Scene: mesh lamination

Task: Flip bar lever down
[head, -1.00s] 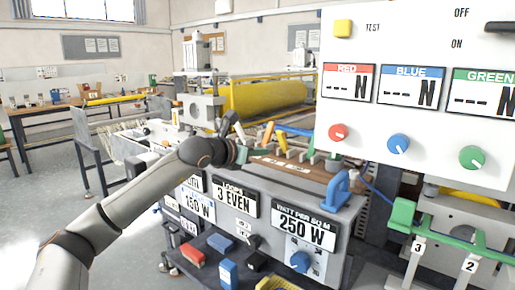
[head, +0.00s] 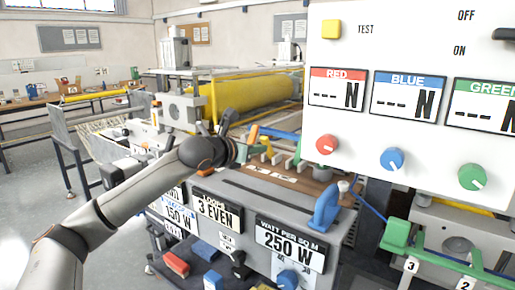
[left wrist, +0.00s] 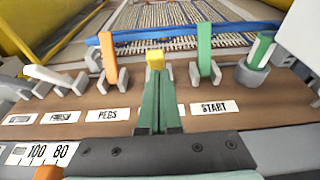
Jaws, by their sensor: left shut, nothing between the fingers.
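My left gripper (left wrist: 158,108) is shut and empty, its green fingers pointing forward over the brown lever panel (left wrist: 255,112). It also shows in the head view (head: 240,151), small and partly hidden by my wrist. Just beyond the fingertips in the left wrist view is a yellow lever (left wrist: 155,58), seen nearly end-on; the fingers cover its lower part and any label. I cannot tell whether they touch. An orange lever (left wrist: 107,58) stands upright left of it, above the PEGS label; a green lever (left wrist: 204,52) stands right, above START. No readable label says bar.
A pale lever (left wrist: 48,76) leans at the left of the row, and a green-handled knob (left wrist: 258,58) is at the right. A blue bar (left wrist: 235,28) runs behind the levers. In the head view, the white control panel (head: 420,145) and a blue handle (head: 326,207) are at right.

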